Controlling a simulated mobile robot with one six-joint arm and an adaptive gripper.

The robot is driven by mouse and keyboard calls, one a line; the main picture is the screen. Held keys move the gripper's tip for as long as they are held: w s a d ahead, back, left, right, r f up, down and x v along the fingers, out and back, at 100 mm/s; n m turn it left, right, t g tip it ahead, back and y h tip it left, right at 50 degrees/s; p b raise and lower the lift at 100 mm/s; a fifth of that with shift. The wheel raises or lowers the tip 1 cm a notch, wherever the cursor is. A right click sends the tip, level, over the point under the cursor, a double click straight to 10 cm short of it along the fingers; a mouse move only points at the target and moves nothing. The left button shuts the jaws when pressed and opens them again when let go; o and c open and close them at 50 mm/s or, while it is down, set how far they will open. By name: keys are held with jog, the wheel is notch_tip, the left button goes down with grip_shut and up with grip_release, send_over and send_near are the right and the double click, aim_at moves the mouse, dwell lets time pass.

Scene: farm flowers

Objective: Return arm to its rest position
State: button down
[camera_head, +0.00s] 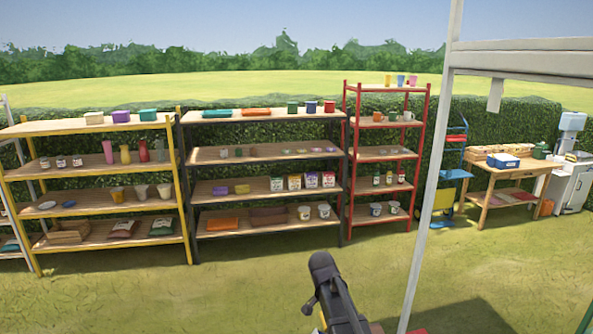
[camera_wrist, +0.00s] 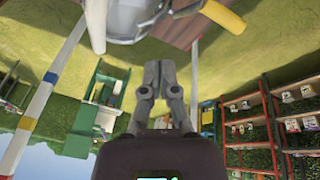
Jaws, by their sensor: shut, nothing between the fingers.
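My gripper (camera_wrist: 160,75) shows in the middle of the wrist view. Its two dark grey fingers are together at the tips, with nothing between them. The wrist view is turned over, with sky at the lower left. In the head view a dark part of my arm rises from the bottom edge, right of centre. My gripper's fingers cannot be made out there.
A yellow shelf (camera_head: 98,128), a black shelf (camera_head: 262,116) and a red shelf (camera_head: 427,130) stand along the hedge. A wooden table (camera_head: 510,172) is at the right. A white post (camera_head: 432,180) stands nearby. Open grass (camera_head: 200,295) lies in front.

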jog(key=s+d+n+y, duration=0.2)
jog(key=s+n, duration=0.3)
jog(key=s, duration=0.2)
jog(key=s+d+n+y, duration=0.1)
jog(key=s+d+n, duration=0.2)
jog(key=s+n, duration=0.3)
jog(key=s+f+m+b, duration=0.1)
jog(key=s+f+b, duration=0.2)
jog(key=f+b, duration=0.8)
jog(key=shift+s+f+g, duration=0.25)
jog(key=shift+f+g, duration=0.05)
jog(key=shift+f, duration=0.2)
